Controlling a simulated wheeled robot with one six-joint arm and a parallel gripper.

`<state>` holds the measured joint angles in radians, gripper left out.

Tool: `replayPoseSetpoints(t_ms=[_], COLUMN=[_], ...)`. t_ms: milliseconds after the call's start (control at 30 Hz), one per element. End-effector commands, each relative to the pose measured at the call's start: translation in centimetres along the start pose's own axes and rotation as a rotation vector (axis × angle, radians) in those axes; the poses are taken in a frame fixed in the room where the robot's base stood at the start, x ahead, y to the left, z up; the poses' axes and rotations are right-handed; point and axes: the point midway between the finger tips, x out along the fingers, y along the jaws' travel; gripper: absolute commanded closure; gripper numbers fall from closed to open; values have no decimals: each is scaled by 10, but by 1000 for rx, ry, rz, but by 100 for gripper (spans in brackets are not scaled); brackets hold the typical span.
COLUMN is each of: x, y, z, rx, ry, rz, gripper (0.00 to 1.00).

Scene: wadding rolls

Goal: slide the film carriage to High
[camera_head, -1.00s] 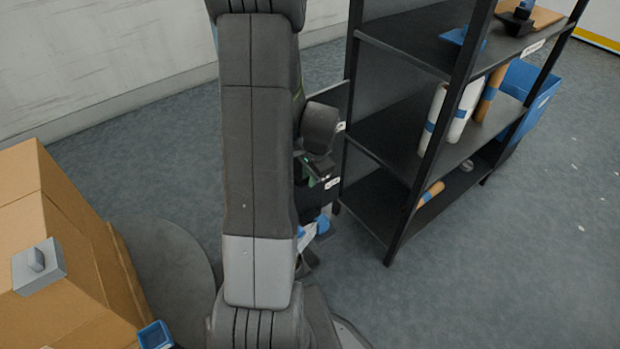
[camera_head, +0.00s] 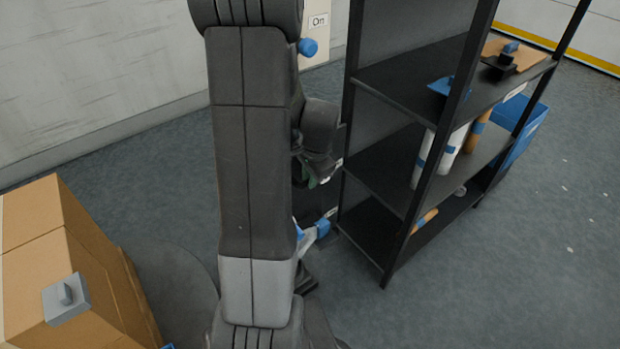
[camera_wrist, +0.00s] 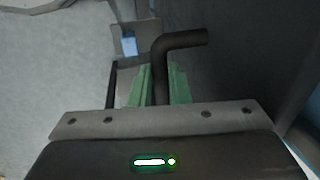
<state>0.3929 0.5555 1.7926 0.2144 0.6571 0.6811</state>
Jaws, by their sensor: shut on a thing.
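In the wrist view my gripper (camera_wrist: 163,85) has its green fingers closed around the upright stem of a black bent handle (camera_wrist: 183,41). The handle's upper end bends to the right. It appears to belong to the film carriage, but the carriage body is not clearly visible. In the head view my gripper (camera_head: 313,181) is small and partly hidden behind my arm, close to the left side of the shelf. A dark unit with a small white label stands there, mostly covered. I cannot read a High mark.
A black shelf rack (camera_head: 415,60) with white and orange rolls stands right of my arm. A blue bin (camera_head: 525,135) is behind it. Cardboard boxes (camera_head: 75,240) stand at the left. A panel with a blue knob (camera_head: 307,47) is at the back wall. Floor at far right is open.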

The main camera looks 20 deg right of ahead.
Motion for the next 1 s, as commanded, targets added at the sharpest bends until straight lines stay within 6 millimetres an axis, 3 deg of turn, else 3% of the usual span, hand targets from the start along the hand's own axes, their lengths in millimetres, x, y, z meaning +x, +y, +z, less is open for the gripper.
replayPoseSetpoints(t_ms=[500,533,600,1000], x=[-8,-9,-8,-8], y=[-4,-4,-4,-2], z=[-2,-2,-2,-1], rx=[-1,-1,-1,0], ry=[7,8,7,1], rz=[-7,-8,-7,-1], gripper=[100,78,64,62])
